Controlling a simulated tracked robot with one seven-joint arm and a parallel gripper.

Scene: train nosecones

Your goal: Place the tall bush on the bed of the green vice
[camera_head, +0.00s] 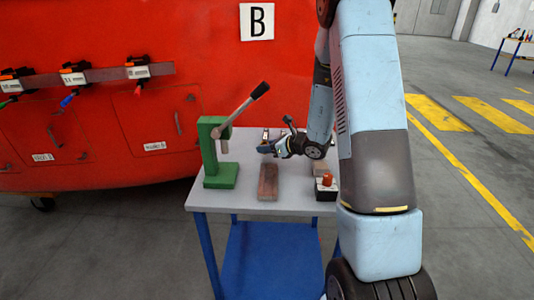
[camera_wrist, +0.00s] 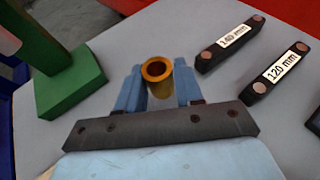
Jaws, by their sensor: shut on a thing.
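A brass-coloured hollow bush (camera_wrist: 158,70) stands between the two blue fingers of my gripper (camera_wrist: 158,88) in the wrist view, its open end facing the camera. My gripper is shut on it. In the head view my gripper (camera_head: 265,149) is low over the table, right of the green vice (camera_head: 210,150); the bush cannot be made out there. The vice has an upright frame, a grey lever with a black knob, and a green bed (camera_head: 222,178). The bed also shows at the left of the wrist view (camera_wrist: 72,92), apart from the bush, with its top bare where visible.
A brown block (camera_head: 268,182) lies on the grey table (camera_head: 288,205) in front of my gripper. A box with an orange-red top (camera_head: 326,183) stands to the right. Black bars marked 140 mm (camera_wrist: 228,42) and 120 mm (camera_wrist: 277,72) lie right of the bush.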

